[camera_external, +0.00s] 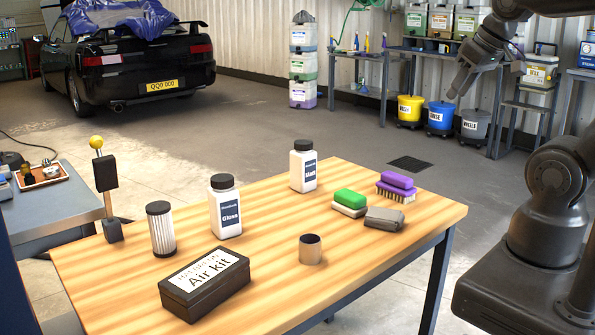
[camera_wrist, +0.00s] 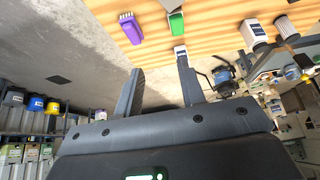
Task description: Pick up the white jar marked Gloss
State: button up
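The white jar marked Gloss (camera_external: 225,207) stands upright on the wooden table, with a black cap and dark blue label. It also shows in the wrist view, as a white jar (camera_wrist: 254,34) at upper right. A similar white jar marked Matt (camera_external: 303,166) stands behind and to its right. My gripper (camera_external: 457,90) is in the air at upper right, beyond the table's far right side and well away from the jar. In the wrist view my gripper (camera_wrist: 160,82) has its two fingers apart with nothing between them.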

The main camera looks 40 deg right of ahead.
jog(key=shift+o, duration=0.4)
jog(key=o, duration=0.9)
